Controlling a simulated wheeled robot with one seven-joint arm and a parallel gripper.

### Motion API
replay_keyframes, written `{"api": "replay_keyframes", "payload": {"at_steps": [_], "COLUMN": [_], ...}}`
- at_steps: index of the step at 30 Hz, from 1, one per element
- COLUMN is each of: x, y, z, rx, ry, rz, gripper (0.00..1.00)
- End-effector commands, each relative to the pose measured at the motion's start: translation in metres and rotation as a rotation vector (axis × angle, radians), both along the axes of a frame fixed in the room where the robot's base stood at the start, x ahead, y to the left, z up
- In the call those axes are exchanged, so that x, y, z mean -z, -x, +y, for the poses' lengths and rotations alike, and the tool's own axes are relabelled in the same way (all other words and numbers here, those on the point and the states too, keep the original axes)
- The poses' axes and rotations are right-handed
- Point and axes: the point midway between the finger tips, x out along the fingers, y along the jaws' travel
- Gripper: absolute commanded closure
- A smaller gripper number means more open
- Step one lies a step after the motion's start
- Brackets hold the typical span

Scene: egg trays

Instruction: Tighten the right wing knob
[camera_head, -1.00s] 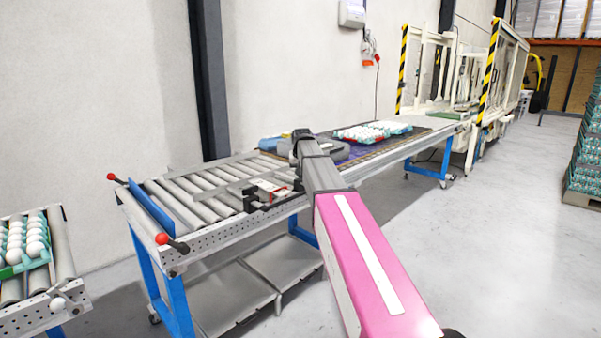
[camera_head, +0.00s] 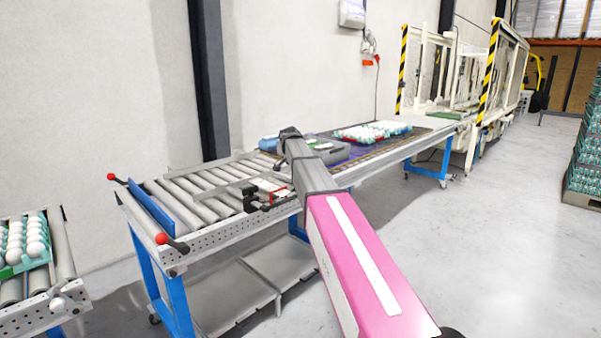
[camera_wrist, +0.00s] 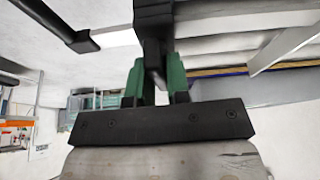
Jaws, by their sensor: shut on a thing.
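In the wrist view, my gripper (camera_wrist: 156,85) reaches up from the bottom with two green fingers. They are shut on a dark knob (camera_wrist: 153,52) between them, which joins a black bracket above; I take this for the right wing knob. The fingers hide much of its shape, so I cannot tell how tight it is. In the head view, my gripper (camera_head: 252,197) is at the near side rail of the roller conveyor (camera_head: 215,225). The knob is too small and covered to make out there.
A blue stop plate (camera_head: 152,210) and two red-tipped levers are at the conveyor's left end. Egg trays (camera_head: 372,131) stand farther along the line. Another tray of eggs (camera_head: 24,238) is at far left.

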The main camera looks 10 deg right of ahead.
Motion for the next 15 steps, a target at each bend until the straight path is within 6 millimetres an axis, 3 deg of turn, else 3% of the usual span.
{"api": "replay_keyframes", "payload": {"at_steps": [15], "x": [-0.0002], "y": [0.0000], "z": [0.0004], "rx": [0.070], "ry": [-0.001], "rz": [0.000], "gripper": [1.00]}}
